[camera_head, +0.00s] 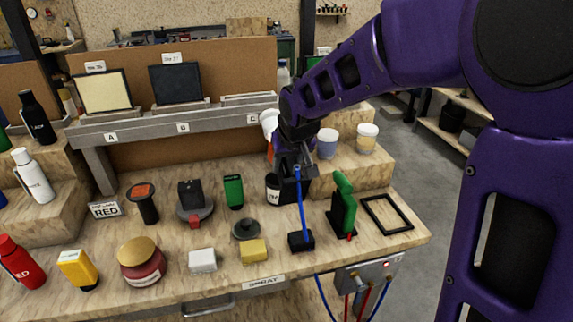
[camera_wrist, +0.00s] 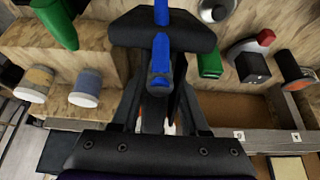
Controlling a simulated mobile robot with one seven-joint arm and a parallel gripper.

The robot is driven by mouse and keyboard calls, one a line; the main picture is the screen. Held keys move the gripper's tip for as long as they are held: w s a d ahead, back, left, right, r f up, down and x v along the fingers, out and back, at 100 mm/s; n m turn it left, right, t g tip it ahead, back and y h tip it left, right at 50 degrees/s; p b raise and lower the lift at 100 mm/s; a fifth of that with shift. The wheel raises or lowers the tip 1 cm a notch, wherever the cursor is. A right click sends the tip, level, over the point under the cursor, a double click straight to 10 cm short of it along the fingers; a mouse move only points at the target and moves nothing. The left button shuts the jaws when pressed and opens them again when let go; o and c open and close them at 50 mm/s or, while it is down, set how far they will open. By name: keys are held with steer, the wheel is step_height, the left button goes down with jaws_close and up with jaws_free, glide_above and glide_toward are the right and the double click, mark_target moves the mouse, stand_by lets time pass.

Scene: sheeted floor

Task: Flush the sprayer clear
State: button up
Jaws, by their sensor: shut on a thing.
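My gripper (camera_head: 297,160) is over the right half of the bench, shut on a black sprayer (camera_head: 289,188). A blue hose (camera_head: 302,212) hangs from the sprayer to a small black block (camera_head: 300,240) on the bench. In the wrist view the sprayer (camera_wrist: 163,32) shows as a dark body with a blue hose end (camera_wrist: 160,60) between my fingers (camera_wrist: 160,100). A dark cup with a white label (camera_head: 272,188) is just left of the sprayer; I cannot tell if they are joined. The sprayer's nozzle is hidden.
A shelf with panels (camera_head: 178,122) runs behind. Jars, bottles and sponges crowd the left and front.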

steer(key=shift+r+p, duration=1.4)
steer(key=shift+r, duration=1.2)
